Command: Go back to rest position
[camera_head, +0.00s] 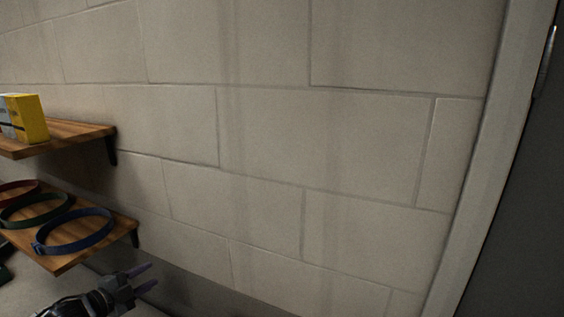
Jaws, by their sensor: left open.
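My left gripper (142,279) shows at the bottom left of the head view, below and to the right of the lower shelf. Its two purple-tipped fingers stand apart with nothing between them, so it is open and empty. It is clear of the shelf. Its arm comes in from the bottom left edge. My right gripper is not in view. No hat or hat press can be made out in this view.
A lower wooden shelf (62,262) on the left holds a blue ring (74,248), a green ring (36,222) and a red ring (14,198). An upper shelf (90,133) holds a yellow box (33,118). A block wall (260,130) fills the middle; a dark door (520,220) is right.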

